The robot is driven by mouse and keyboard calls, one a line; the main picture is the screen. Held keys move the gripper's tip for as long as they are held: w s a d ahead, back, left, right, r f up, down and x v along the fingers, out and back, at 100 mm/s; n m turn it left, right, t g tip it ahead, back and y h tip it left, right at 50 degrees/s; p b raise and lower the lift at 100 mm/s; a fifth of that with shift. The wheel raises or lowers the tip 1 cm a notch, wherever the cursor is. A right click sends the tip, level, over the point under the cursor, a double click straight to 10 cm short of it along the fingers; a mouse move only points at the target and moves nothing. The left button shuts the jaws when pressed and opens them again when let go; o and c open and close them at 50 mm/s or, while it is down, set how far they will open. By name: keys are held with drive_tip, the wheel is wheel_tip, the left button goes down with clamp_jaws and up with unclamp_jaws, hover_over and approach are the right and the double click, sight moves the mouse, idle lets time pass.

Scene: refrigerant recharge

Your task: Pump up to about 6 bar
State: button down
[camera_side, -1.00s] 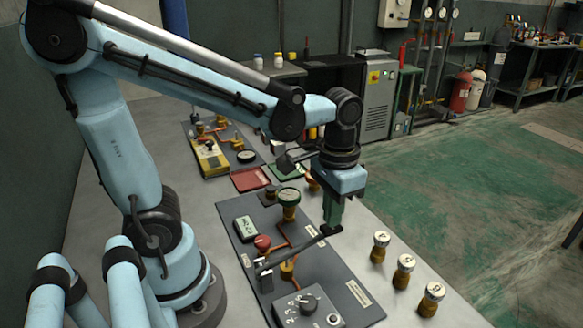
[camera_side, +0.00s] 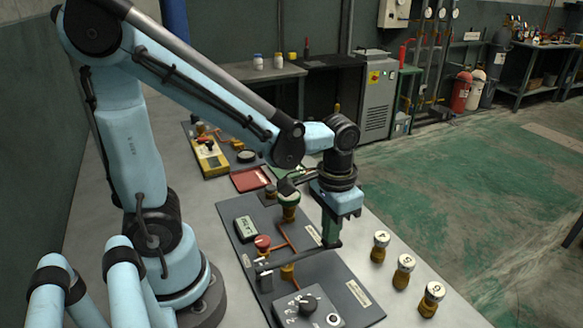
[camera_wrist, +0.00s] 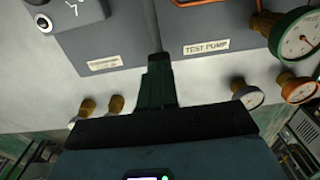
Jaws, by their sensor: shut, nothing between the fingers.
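The pump lever (camera_side: 298,257) is a dark bar reaching from the left side of the test pump panel (camera_side: 328,270) to a knobbed end at the right. My gripper (camera_side: 331,241) is shut and empty, pointing down, with its green fingertips at that end. I cannot tell whether they touch it. In the wrist view, my shut fingers (camera_wrist: 157,62) point towards the panel beside the "TEST PUMP" label (camera_wrist: 206,47). A green-rimmed gauge (camera_side: 289,198) stands on the panel; it also shows in the wrist view (camera_wrist: 298,37), its reading too small to tell. A digital display (camera_side: 246,229) is unreadable here.
A red knob (camera_side: 263,242) sits beside the lever. A grey box with a black selector knob (camera_side: 308,304) is at the panel's front. Several brass-based gauges, one nearest the front (camera_side: 432,298), stand on the table to the right. A red tray (camera_side: 250,180) lies behind.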

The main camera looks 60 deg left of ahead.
drive_tip(key=shift+r, duration=2.6)
drive_tip(key=shift+f, duration=0.1)
drive_tip(key=shift+f, duration=2.55)
drive_tip(key=shift+r, duration=2.65)
drive_tip(key=shift+w, duration=0.1)
idle(0.9)
